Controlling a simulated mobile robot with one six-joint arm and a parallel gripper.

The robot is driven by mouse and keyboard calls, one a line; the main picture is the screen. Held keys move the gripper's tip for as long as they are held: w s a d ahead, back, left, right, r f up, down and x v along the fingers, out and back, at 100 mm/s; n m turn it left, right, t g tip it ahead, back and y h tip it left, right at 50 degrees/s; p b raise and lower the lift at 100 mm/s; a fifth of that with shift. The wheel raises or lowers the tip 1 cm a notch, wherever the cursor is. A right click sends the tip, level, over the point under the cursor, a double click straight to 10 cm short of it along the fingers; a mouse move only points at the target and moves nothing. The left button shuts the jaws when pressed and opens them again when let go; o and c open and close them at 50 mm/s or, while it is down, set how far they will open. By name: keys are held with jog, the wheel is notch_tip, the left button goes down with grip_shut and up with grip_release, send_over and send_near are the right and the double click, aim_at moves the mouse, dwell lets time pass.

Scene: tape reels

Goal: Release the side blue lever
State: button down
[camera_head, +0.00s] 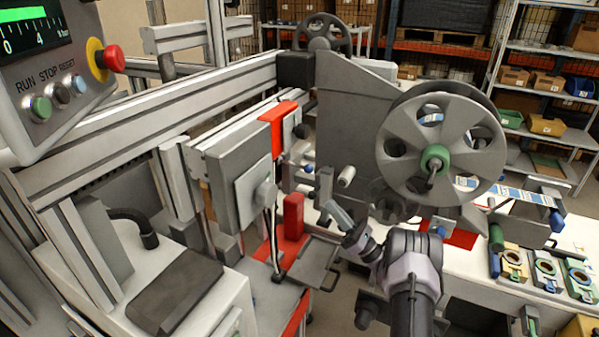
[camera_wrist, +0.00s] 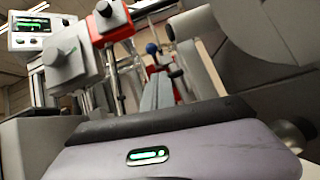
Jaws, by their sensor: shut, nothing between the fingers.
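A lever with a blue ball knob shows in the wrist view (camera_wrist: 151,48), just beyond the tips of my gripper (camera_wrist: 158,76). A small blue knob (camera_head: 308,168) also shows in the head view, left of the big reel; I cannot tell for sure that it is the same lever. In the head view my gripper (camera_head: 338,212) is shut and empty, pointing up and left in front of the machine, below and right of that knob. The fingers appear apart from the knob. The lever's base is hidden.
A large grey reel (camera_head: 441,150) stands right of my gripper on a grey plate (camera_head: 345,110). A grey box (camera_head: 238,170) and a red block (camera_head: 293,215) stand to the left. A control panel (camera_head: 50,75) is at upper left.

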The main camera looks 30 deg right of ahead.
aim_at(315, 192)
jog(key=x, duration=0.6)
jog(key=s+r+x, duration=0.1)
jog(key=x, duration=0.2)
jog(key=shift+s+a, duration=0.15)
jog(key=shift+a, duration=0.1)
jog(key=shift+r, duration=0.1)
